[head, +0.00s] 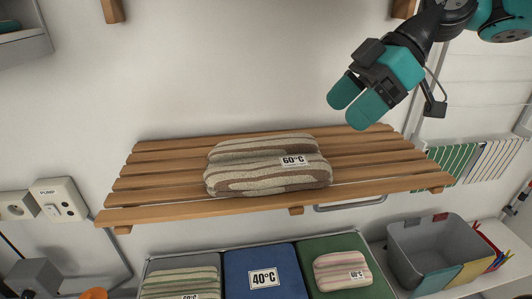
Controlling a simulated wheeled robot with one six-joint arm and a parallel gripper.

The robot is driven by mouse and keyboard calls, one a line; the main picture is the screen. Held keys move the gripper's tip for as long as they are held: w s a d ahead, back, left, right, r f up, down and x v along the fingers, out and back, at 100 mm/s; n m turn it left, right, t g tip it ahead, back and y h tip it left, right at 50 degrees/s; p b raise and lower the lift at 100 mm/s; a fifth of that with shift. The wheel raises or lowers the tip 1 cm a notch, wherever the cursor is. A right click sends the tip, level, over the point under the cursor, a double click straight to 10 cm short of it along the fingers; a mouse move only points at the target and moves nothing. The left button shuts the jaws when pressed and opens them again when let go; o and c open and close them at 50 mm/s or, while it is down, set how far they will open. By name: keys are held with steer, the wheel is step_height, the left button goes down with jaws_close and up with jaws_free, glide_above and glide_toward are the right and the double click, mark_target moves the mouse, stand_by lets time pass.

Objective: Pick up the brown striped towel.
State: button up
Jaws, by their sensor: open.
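The brown striped towel (265,165) lies folded on a slatted wooden shelf (155,196), near its middle. It is beige and brown and bears a white tag reading 60°C. My gripper (352,108) is up and to the right of the towel, in front of the wall, pointing down and left. Its teal fingers hold nothing and do not touch the towel.
Below the shelf are a striped towel (180,284), a blue section (265,279) marked 40°C and a green section (330,245) holding a pink striped towel (342,270). A grey bin (435,243) stands lower right. The shelf is bare either side of the brown towel.

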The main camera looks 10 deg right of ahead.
steer(key=w+d+r+n, duration=0.1)
steer(key=d, duration=0.1)
steer(key=p, duration=0.2)
glide_toward(277, 164)
steer(key=shift+n+y, duration=0.3)
steer(key=shift+n, duration=0.1)
steer(key=x, duration=0.4)
steer(key=shift+s+d+f, duration=0.2)
steer(key=shift+d+f, duration=0.05)
steer(key=shift+f, duration=0.15)
steer(key=p+x, duration=0.2)
steer(key=x, duration=0.2)
steer(key=shift+w+a+r, duration=0.1)
steer(key=shift+w+a, duration=0.05)
steer(key=shift+a, duration=0.05)
steer(key=shift+a+f, duration=0.3)
steer(key=shift+f, duration=0.2)
steer(key=shift+r, duration=0.1)
steer(key=c, duration=1.3)
